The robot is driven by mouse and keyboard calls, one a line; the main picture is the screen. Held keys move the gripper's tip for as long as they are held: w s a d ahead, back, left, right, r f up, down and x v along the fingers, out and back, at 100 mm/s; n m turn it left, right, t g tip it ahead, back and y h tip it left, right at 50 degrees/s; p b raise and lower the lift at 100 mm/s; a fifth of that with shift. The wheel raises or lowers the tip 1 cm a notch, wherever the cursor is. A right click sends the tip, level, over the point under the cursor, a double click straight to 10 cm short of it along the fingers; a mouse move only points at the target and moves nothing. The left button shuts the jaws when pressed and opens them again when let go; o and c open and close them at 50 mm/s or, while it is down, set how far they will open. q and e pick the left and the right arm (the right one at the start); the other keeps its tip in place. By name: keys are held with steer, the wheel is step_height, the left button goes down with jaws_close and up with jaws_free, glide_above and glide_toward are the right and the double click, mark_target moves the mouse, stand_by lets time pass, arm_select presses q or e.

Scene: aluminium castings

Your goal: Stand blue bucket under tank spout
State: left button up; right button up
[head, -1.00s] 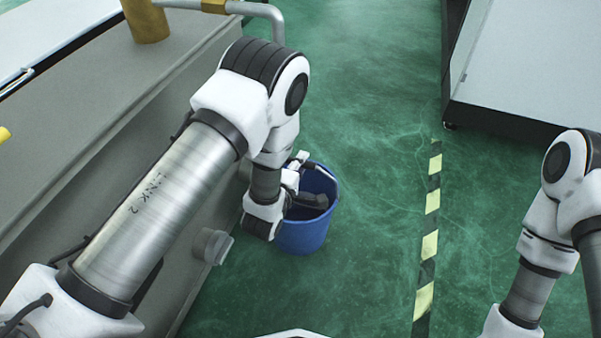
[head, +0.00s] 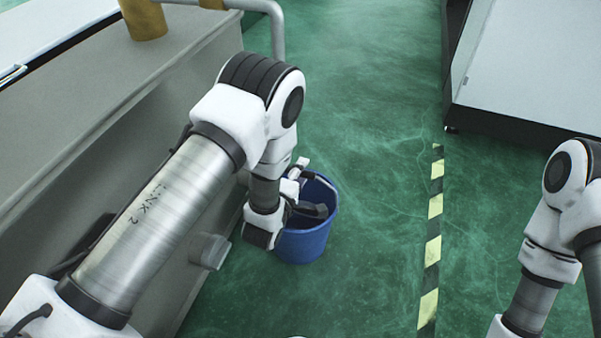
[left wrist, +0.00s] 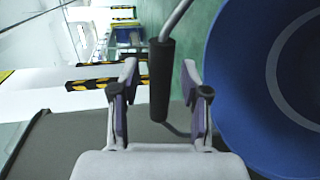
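The blue bucket (head: 308,243) stands upright beside the grey tank's side, apparently on the floor. It fills the right of the left wrist view (left wrist: 240,110). My left gripper (head: 305,210) is at the bucket's mouth, partly hidden by my arm. In the left wrist view its fingers (left wrist: 160,85) are apart, one each side of the black handle grip (left wrist: 162,85), with gaps showing. A grey pipe (head: 278,30) bends downward at the tank's far end; its lower end is hidden. A short grey stub (head: 212,252) juts low from the tank side. My right gripper is out of view.
The grey tank (head: 60,150) bounds the left. A yellow-black floor stripe (head: 432,250) runs to the bucket's right. A pale, dark-edged cabinet (head: 530,70) stands at the back right. Green floor between bucket and stripe is clear.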

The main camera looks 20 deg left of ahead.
arm_select(q)
steer(key=shift+r, duration=0.15)
steer(key=p+v, duration=0.5)
steer(key=v, duration=0.7)
steer(key=s+a+f+m+g+y, duration=0.2)
steer(key=s+a+f+m+g, duration=0.4)
steer(key=s+f+m+g, duration=0.6)
steer(key=s+m+g, duration=0.3)
steer(key=s, duration=0.8)
steer(key=shift+a+f+m+g+h, duration=0.4)
steer(key=shift+a+m, duration=0.1)
steer(key=shift+m, duration=0.3)
